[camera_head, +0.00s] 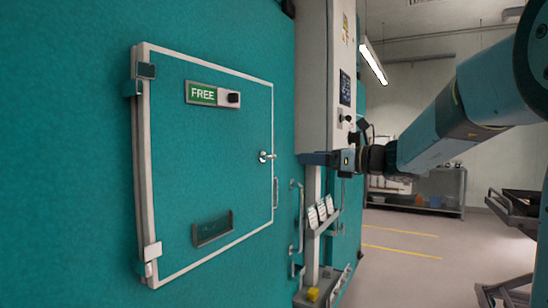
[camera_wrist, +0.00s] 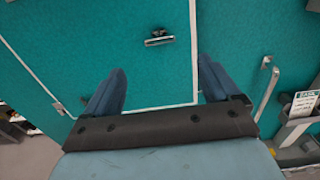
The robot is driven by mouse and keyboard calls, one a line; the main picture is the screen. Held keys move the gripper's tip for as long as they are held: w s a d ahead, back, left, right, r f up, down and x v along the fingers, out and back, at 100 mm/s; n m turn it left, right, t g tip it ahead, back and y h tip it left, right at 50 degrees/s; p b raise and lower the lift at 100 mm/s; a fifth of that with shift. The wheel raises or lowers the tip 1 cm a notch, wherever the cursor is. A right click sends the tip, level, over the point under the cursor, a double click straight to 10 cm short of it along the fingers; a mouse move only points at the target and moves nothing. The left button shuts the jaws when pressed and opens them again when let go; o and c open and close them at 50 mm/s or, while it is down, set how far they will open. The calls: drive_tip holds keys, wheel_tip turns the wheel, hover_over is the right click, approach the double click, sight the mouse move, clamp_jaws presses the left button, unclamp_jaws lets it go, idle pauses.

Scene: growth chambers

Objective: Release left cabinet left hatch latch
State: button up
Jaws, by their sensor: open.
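The left hatch (camera_head: 210,140) is a teal panel with a white frame on the teal cabinet wall, and it looks closed. Its latch (camera_head: 266,156) is a small metal handle near the right edge of the hatch. The latch also shows in the wrist view (camera_wrist: 158,41), above and between my fingertips. My gripper (camera_head: 306,158) is to the right of the latch in the head view, facing the wall. In the wrist view my gripper (camera_wrist: 160,66) has its two blue fingers wide apart, with nothing between them. It does not appear to touch the latch.
A green FREE sign (camera_head: 203,93) with a black knob is on the hatch. A vertical rail handle (camera_head: 299,215) and a label rack (camera_head: 320,212) stand to the right. A tall white unit (camera_head: 318,70) rises behind my gripper. Open floor (camera_head: 400,260) lies to the right.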

sight(272, 156)
drive_tip(key=x, duration=1.3)
drive_tip(key=shift+d, duration=0.1)
drive_tip(key=shift+c, duration=0.3)
drive_tip(key=c, duration=1)
